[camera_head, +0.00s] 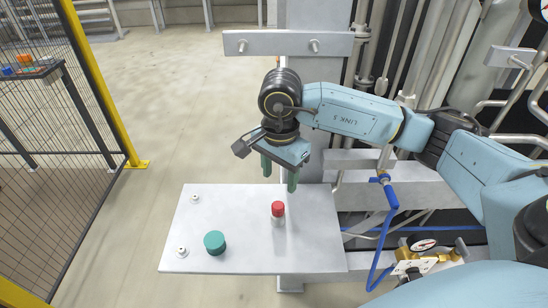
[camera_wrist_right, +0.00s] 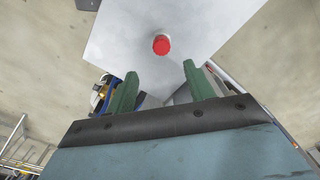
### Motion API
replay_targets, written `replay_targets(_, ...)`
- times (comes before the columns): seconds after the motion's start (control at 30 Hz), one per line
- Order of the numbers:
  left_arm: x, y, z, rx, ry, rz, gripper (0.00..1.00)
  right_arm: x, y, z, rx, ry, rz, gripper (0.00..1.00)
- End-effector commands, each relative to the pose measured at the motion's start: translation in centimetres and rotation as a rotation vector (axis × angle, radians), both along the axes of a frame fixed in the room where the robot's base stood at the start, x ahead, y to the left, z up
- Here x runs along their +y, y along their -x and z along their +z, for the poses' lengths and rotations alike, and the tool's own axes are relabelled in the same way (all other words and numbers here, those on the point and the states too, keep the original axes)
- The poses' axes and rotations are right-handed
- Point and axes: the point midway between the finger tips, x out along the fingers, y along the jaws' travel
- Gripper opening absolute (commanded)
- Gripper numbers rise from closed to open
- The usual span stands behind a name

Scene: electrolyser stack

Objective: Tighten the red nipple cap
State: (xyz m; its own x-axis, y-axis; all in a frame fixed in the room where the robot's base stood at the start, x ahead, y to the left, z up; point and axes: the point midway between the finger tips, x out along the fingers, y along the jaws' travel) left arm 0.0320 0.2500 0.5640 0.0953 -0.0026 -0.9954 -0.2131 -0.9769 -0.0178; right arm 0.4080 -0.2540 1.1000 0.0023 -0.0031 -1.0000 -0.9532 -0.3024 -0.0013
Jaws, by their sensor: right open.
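The red nipple cap (camera_head: 278,209) sits on top of a short pale metal nipple (camera_head: 278,221) that stands upright on the grey metal plate (camera_head: 310,245). The red cap also shows in the right wrist view (camera_wrist_right: 161,45), ahead of the fingers and between their lines. My right gripper (camera_head: 279,180) is open and empty, its green fingers pointing down above the far edge of the plate, behind the cap and apart from it. It shows in the right wrist view (camera_wrist_right: 158,82) with a wide gap between the fingers. How tightly the cap sits cannot be told. My left gripper is not in view.
A teal cap (camera_head: 214,242) and two small bare fittings (camera_head: 181,251), (camera_head: 195,198) stand on the plate's left part. A blue hose (camera_head: 384,230) and gauge (camera_head: 424,244) are right of the plate. A mesh fence with a yellow post (camera_head: 100,80) stands left.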

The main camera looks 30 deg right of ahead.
Motion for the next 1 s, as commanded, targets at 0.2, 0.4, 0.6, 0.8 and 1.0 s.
replay_targets(0.2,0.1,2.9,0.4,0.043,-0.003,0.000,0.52,0.1,0.1,-4.5,0.005,-0.002,-0.001,0.53)
replay_targets(0.4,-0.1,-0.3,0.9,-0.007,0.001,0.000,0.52,0.1,0.1,-7.9,0.004,-0.002,0.000,0.53)
replay_targets(0.6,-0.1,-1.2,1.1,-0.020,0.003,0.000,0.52,0.1,0.0,-9.8,0.000,-0.003,0.001,0.53)
replay_targets(0.8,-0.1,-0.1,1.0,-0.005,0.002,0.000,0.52,0.1,0.0,-10.3,0.000,-0.002,0.001,0.53)
replay_targets(1.0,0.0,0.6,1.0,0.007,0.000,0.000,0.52,0.1,0.0,-10.2,0.000,-0.002,0.001,0.48)
